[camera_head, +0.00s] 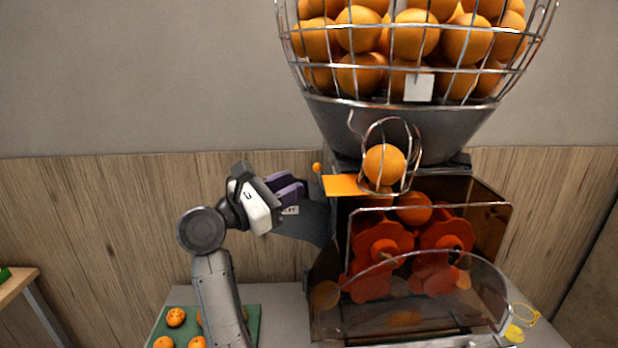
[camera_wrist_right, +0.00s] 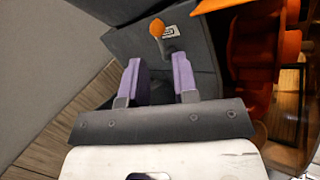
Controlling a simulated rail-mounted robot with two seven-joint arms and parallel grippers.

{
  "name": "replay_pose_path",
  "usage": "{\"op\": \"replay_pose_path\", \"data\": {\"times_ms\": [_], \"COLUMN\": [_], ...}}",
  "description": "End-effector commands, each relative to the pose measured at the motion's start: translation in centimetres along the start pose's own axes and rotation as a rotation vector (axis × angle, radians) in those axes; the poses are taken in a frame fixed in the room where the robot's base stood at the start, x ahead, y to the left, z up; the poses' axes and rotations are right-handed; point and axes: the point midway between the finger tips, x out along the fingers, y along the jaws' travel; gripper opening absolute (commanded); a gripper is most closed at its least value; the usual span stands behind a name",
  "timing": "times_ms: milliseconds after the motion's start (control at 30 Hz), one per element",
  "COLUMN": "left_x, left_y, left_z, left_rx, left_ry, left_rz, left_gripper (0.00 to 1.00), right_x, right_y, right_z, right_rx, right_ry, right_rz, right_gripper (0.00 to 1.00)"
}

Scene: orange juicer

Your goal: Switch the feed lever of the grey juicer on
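The grey juicer (camera_head: 312,225) stands right of centre in the head view, with a basket of oranges on top. Its feed lever shows as a small orange knob (camera_head: 317,167) at the juicer's left side. The knob also shows in the right wrist view (camera_wrist_right: 157,28), next to a small white label on the grey housing. My right gripper (camera_head: 289,187) is just left of the knob in the head view. In the right wrist view its two purple fingers (camera_wrist_right: 158,62) are apart with nothing between them, and the knob is beyond their tips. My left gripper is not in view.
A green tray (camera_head: 252,322) with several oranges lies on the counter (camera_head: 280,299) at the lower left. An orange plate (camera_head: 341,185) juts out right of the knob. A wire orange holder (camera_head: 362,139) and a clear front cover (camera_head: 335,320) are on the juicer.

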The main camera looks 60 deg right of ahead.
Motion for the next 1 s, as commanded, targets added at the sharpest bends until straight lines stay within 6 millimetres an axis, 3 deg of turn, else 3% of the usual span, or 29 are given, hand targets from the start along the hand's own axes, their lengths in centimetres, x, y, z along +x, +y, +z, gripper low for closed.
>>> {"op": "replay_pose_path", "data": {"times_ms": [200,400,1000], "left_x": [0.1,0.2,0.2], "left_y": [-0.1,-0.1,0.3], "left_z": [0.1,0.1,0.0], "left_rx": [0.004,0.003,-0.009], "left_ry": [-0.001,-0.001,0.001], "left_rz": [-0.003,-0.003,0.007], "left_gripper": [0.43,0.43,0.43], "right_x": [-3.9,-6.0,-6.8], "right_y": [0.0,0.0,0.0], "right_z": [0.0,0.0,0.1], "right_rx": [0.000,0.001,0.001], "right_ry": [0.001,0.000,-0.001], "right_rz": [0.002,0.001,-0.002], "right_gripper": [0.27,0.27,0.27]}}
